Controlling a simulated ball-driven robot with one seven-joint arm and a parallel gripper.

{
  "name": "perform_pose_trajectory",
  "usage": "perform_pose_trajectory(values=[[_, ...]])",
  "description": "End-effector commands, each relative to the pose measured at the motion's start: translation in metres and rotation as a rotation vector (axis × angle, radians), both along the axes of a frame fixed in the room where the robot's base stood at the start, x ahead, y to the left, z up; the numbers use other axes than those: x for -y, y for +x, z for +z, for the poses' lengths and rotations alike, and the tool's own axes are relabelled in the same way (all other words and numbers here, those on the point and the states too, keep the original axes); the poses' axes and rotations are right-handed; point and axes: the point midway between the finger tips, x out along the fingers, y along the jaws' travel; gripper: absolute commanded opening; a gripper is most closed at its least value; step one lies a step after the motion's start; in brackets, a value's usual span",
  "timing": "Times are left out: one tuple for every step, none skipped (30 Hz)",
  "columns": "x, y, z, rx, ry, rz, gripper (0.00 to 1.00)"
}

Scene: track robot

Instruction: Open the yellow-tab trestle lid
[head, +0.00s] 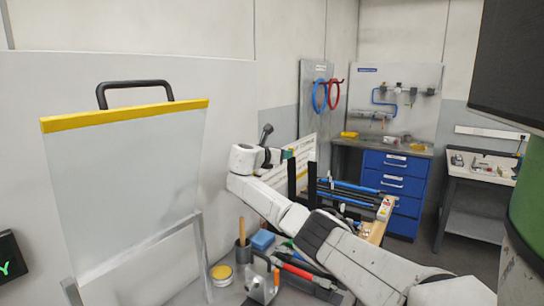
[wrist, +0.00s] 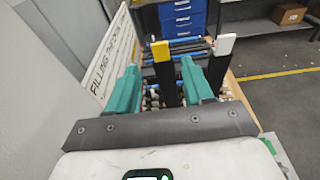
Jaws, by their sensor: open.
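The lid appears to be the pale grey panel (head: 125,190) at the left of the head view. It stands upright, slightly tilted, with a yellow strip along its top edge and a black handle (head: 134,88) above that. A grey metal frame shows at its lower edge; whether the two are hinged cannot be told. My gripper (head: 302,176) is well to the right of the panel, apart from it. In the wrist view my gripper (wrist: 192,48) has its two black fingers spread, one tipped yellow and one white, with nothing between them. The panel is not in the wrist view.
A bench with blue and black rods (head: 345,190) lies beyond my gripper, with a white lettered sign (wrist: 106,62) beside it. Blue drawers (head: 394,180) stand behind. Floor at the right is clear.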

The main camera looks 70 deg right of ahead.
Motion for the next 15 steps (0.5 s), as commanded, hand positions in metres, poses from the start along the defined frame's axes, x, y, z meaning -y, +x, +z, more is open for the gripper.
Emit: perform_pose_trajectory(values=[[-0.008,0.001,-0.001,0.005,0.001,0.001,0.51],[-0.013,0.003,0.000,0.003,0.000,0.002,0.51],[-0.019,0.005,0.001,0.002,-0.001,0.003,0.51],[-0.023,0.006,0.002,0.003,0.000,0.002,0.51],[-0.027,0.007,0.003,0.003,0.001,0.002,0.51],[-0.032,0.007,0.003,0.003,0.002,0.000,0.51],[-0.037,0.009,0.004,0.003,0.001,0.002,0.51],[-0.040,0.010,0.005,0.003,0.001,0.001,0.51],[-0.045,0.011,0.006,0.002,0.000,0.001,0.51],[-0.047,0.011,0.007,0.001,0.001,0.000,0.51],[-0.049,0.012,0.007,0.001,0.001,0.000,0.51],[-0.052,0.012,0.008,0.001,0.002,0.000,0.51],[-0.053,0.012,0.008,0.001,0.002,-0.001,0.51],[-0.054,0.012,0.008,0.000,0.002,-0.002,0.51],[-0.055,0.013,0.009,0.000,0.002,-0.002,0.51]])
